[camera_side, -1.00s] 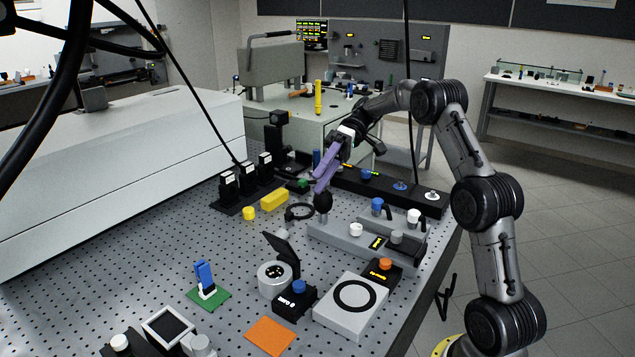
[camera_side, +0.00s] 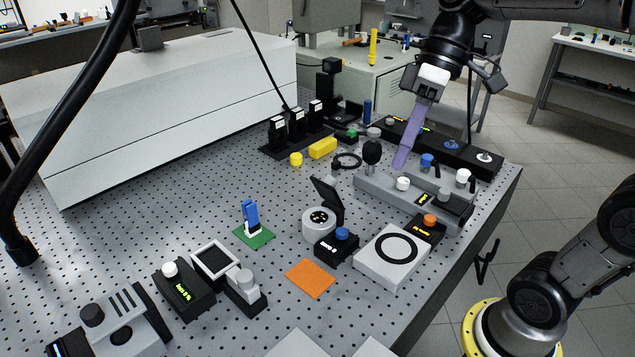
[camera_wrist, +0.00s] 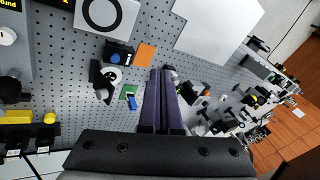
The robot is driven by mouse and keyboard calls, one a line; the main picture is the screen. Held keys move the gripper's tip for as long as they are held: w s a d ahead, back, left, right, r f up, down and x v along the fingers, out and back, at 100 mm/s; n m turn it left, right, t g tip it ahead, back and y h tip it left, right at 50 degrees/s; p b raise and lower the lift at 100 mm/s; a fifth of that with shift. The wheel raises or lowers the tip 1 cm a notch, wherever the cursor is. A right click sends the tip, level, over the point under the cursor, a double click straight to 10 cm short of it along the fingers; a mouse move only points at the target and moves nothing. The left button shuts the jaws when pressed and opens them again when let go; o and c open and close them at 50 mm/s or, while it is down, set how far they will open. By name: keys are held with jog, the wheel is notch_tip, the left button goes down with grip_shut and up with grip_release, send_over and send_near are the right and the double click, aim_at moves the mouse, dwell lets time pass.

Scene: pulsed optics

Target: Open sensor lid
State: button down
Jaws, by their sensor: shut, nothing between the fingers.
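The sensor is a round, light-grey drum (camera_side: 318,224) with several dark holes on its top face, in the middle of the side view. Its black hinged lid (camera_side: 327,199) stands raised and tilted up at the back right edge, leaving the top uncovered. The drum also shows in the wrist view (camera_wrist: 112,74), with the dark lid (camera_wrist: 97,73) to its left. My gripper (camera_side: 400,166) has purple fingers, shut and empty, pointing down near the grey rail block behind and right of the sensor, apart from the lid. Its fingers (camera_wrist: 162,72) lie side by side in the wrist view.
A black box with a blue knob (camera_side: 337,246) stands close in front of the sensor. A white plate with a black ring (camera_side: 392,256) is to the right. A black ball-topped post (camera_side: 371,153) stands near my fingers.

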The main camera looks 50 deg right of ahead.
jog(key=s+f+m+t+h, duration=0.1)
jog(key=s+f+t+h, duration=0.15)
jog(key=s, duration=0.35)
jog(key=n+g+h, duration=0.1)
jog(key=n+h, duration=0.3)
jog(key=n, duration=0.8)
send_near(330, 189)
notch_tip(330, 189, up, 4)
jog(key=s, duration=0.3)
jog(key=w+a+f+n+g, duration=0.2)
jog(key=w+a+f+n, duration=0.1)
jog(key=w+a+f, duration=0.3)
jog(key=d+f, duration=0.1)
jog(key=f, duration=0.1)
jog(key=d+f, duration=0.2)
jog(key=f, duration=0.1)
jog(key=d+f, duration=0.1)
jog(key=f, duration=0.1)
jog(key=shift+w+d+f, duration=0.3)
jog(key=shift+w+d, duration=0.05)
jog(key=shift+w, duration=0.05)
jog(key=shift+d+r, duration=0.3)
jog(key=shift+d, duration=0.25)
